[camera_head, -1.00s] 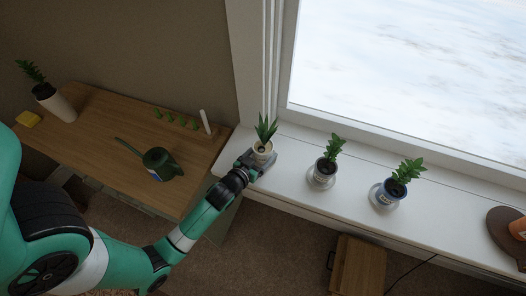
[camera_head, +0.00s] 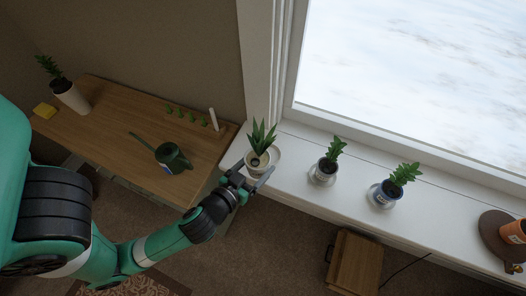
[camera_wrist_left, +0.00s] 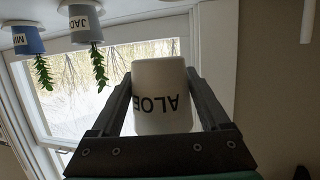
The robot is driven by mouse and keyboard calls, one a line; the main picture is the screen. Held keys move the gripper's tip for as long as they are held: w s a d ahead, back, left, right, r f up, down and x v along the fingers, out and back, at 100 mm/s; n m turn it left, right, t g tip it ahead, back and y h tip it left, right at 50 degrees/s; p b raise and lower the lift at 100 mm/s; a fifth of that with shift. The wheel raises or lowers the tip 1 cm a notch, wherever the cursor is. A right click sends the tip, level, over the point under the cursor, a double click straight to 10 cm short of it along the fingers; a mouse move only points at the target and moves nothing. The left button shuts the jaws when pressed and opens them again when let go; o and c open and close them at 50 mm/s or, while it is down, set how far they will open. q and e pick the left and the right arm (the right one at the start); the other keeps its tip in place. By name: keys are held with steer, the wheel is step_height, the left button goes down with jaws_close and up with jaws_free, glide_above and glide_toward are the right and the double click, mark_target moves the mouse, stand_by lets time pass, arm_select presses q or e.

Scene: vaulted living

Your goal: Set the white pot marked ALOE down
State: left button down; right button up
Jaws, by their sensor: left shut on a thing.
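The white pot marked ALOE (camera_head: 256,165) holds a spiky green plant and is between the fingers of my left gripper (camera_head: 252,178). In the left wrist view the pot (camera_wrist_left: 161,88) appears upside down, its ALOE lettering facing the camera, with a finger on each side. A pale saucer (camera_head: 276,157) shows at the left end of the white windowsill (camera_head: 300,190), partly hidden behind the pot. The pot overlaps the saucer's left side in the picture; the gap beneath it cannot be seen. My right gripper is out of view.
A grey pot (camera_head: 323,172) and a blue pot (camera_head: 381,195) stand on saucers farther right along the sill. A terracotta pot (camera_head: 514,231) is at the far right. A wooden desk (camera_head: 110,125) with a green watering can (camera_head: 172,158) lies left.

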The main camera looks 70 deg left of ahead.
arm_select(q)
steer(key=shift+s+d+r, duration=0.4)
steer(key=shift+d, duration=0.15)
steer(key=shift+a, duration=0.15)
steer(key=shift+w+a+f, duration=0.1)
steer(key=shift+w, duration=0.2)
steer(key=w+d+f+m+t+h, duration=0.25)
steer(key=w+d+m+h, duration=0.5)
steer(key=d, duration=0.45)
step_height(320, 180, up, 26)
steer(key=s+p, duration=0.2)
steer(key=p, duration=3.1)
steer(key=shift+s+a+f+h, duration=0.15)
steer(key=shift+h, duration=0.3)
steer(key=shift+f, duration=0.15)
